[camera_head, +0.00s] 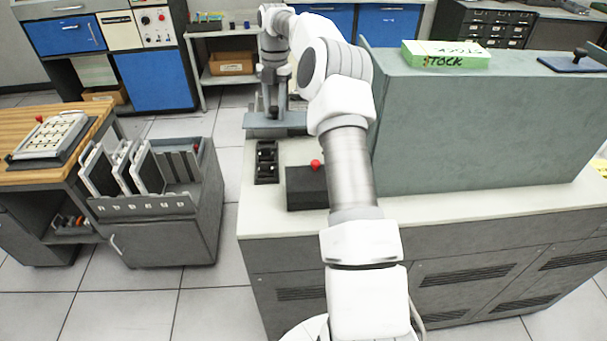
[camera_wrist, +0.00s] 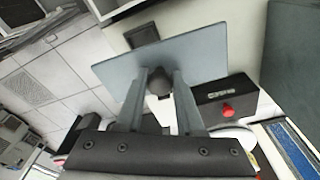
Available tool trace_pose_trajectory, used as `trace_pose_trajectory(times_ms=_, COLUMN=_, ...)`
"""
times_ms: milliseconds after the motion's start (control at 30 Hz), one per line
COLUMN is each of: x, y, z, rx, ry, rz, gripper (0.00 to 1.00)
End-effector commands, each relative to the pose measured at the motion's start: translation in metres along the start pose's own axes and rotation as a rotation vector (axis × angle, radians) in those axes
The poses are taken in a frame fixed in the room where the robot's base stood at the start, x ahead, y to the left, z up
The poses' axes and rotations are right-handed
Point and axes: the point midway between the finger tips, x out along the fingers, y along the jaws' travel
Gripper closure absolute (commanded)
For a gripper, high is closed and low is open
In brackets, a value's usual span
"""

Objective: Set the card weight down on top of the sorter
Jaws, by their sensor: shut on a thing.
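The card weight, a flat blue-grey plate (camera_head: 290,123) with a dark knob, hangs in my gripper (camera_head: 273,107). In the wrist view my gripper (camera_wrist: 160,80) is shut on the dark knob, with the plate (camera_wrist: 208,52) spread out beyond the fingers. The plate is above the pale counter, left of the sorter and apart from it. The sorter appears to be the big grey-green cabinet (camera_head: 480,130) at right; its side also shows in the wrist view (camera_wrist: 295,50). Its top is higher than the counter. My arm hides part of its left end.
A black box with a red knob (camera_head: 305,190) and a switch panel (camera_head: 266,162) stand on the counter (camera_head: 430,222). A card cart (camera_head: 165,235) is left.

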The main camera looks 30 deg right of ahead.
Motion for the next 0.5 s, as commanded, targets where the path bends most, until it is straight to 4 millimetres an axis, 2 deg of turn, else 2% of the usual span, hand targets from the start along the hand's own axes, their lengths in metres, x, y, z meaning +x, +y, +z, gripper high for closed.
trace_pose_trajectory(times_ms=200, x=-0.001, y=-0.010, z=0.006, rx=-0.070, ry=-0.001, rz=-0.007, gripper=1.00)
trace_pose_trajectory(times_ms=500, x=0.021, y=-0.047, z=0.004, rx=-0.070, ry=0.000, rz=-0.009, gripper=1.00)
